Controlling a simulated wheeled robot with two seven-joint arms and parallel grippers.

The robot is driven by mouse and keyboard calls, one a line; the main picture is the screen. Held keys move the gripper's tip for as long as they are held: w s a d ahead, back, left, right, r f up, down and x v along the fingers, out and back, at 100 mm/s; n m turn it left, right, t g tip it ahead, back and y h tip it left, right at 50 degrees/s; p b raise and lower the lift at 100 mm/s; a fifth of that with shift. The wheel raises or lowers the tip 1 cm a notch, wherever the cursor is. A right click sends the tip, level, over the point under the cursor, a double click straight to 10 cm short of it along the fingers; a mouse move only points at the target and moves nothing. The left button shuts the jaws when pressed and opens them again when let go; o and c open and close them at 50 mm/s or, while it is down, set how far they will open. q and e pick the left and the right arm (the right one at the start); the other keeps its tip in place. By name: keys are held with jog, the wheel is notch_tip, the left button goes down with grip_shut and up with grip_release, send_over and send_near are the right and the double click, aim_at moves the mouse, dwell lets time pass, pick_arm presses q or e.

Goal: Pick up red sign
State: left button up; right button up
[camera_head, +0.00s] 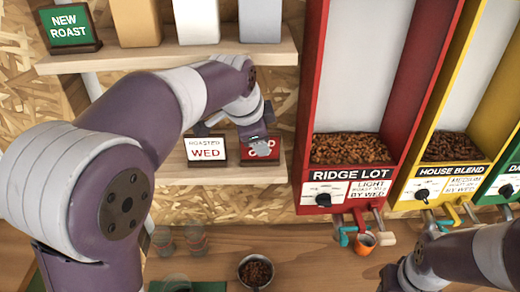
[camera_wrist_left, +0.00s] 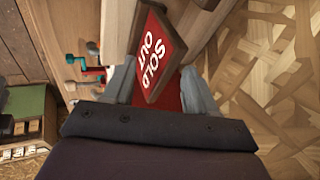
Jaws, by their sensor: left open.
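The red sign (camera_head: 262,157) stands on the lower wall shelf, right of a white "ROASTED WED" sign (camera_head: 206,150). My left gripper (camera_head: 258,142) is in front of it and hides much of its lettering. In the left wrist view the red sign (camera_wrist_left: 160,58) reads "SOLD OUT" and lies between the two grey fingers of my open left gripper (camera_wrist_left: 160,90). I cannot tell whether a finger touches it. My right arm shows at the lower right of the head view, but its fingers are not seen.
The upper shelf (camera_head: 110,60) with bags and a green "NEW ROAST" sign (camera_head: 70,28) is above. The red Ridge Lot dispenser (camera_head: 310,190) stands close to the right. Below are a bowl of beans (camera_head: 255,272), glasses (camera_head: 197,240) and an orange cup (camera_head: 364,243).

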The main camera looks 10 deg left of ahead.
pick_arm(q)
jog(key=shift+s+f, duration=0.1)
jog(key=shift+s, duration=0.15)
jog(key=shift+w+f, duration=0.2)
jog(key=shift+w, duration=0.1)
jog(key=shift+s, duration=0.1)
jog(key=shift+r, duration=0.1)
jog(key=c, duration=0.4)
jog(key=shift+s, duration=0.1)
grip_shut()
dwell(0.6)
